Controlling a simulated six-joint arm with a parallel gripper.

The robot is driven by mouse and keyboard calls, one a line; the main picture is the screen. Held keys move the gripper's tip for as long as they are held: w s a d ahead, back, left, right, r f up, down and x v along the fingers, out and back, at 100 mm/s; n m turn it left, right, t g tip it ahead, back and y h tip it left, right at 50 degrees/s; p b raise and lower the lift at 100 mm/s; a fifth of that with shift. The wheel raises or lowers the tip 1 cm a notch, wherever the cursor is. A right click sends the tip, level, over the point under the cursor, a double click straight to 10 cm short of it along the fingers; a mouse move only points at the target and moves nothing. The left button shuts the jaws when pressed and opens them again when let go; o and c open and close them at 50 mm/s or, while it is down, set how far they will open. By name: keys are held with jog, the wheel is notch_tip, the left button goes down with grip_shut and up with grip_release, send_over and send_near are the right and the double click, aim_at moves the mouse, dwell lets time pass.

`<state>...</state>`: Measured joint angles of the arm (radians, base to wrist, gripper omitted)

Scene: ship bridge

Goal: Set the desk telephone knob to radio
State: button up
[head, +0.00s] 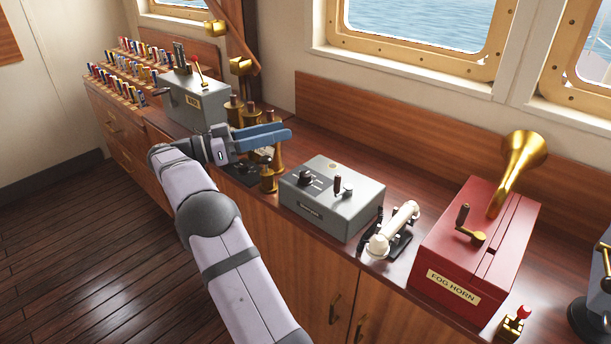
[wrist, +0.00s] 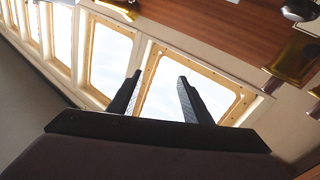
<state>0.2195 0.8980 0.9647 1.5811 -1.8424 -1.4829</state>
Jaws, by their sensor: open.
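The desk telephone is a grey box (head: 332,198) on the wooden counter, in the middle of the head view. A dark round knob (head: 306,178) sits on the left of its top, with small markings around it too small to read. A small lever (head: 337,184) and another small control stand to the right of the knob. A white handset (head: 394,230) rests on a dark cradle beside the box. My gripper (head: 270,136) is open and empty, with blue fingers, left of and above the box. In the wrist view its fingers (wrist: 160,98) are spread, facing the windows. The telephone is not in the wrist view.
A red fog horn box (head: 478,250) with a brass horn stands to the right of the handset. Brass fittings (head: 268,178) stand close below my gripper. A grey box with a lever (head: 195,100) and racks of coloured flags are at the far left.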

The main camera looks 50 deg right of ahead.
aim_at(306, 173)
jog(key=s+f+n+t, duration=0.1)
jog(key=f, duration=0.3)
jog(key=s+f+n+t, duration=0.1)
jog(key=f, duration=0.4)
jog(key=f+n+t+h, duration=0.1)
jog(key=f+t, duration=0.1)
jog(key=f, duration=0.2)
jog(key=shift+s+f, duration=0.3)
jog(key=shift+s, duration=0.1)
jog(key=shift+w+d+f+m+t, duration=0.1)
jog(key=shift+w+f+m+t, duration=0.3)
jog(key=shift+m, duration=0.8)
jog(key=shift+d, duration=0.1)
jog(key=shift+p+x, duration=0.5)
jog(key=shift+x, duration=3.1)
jog(key=c, duration=1.1)
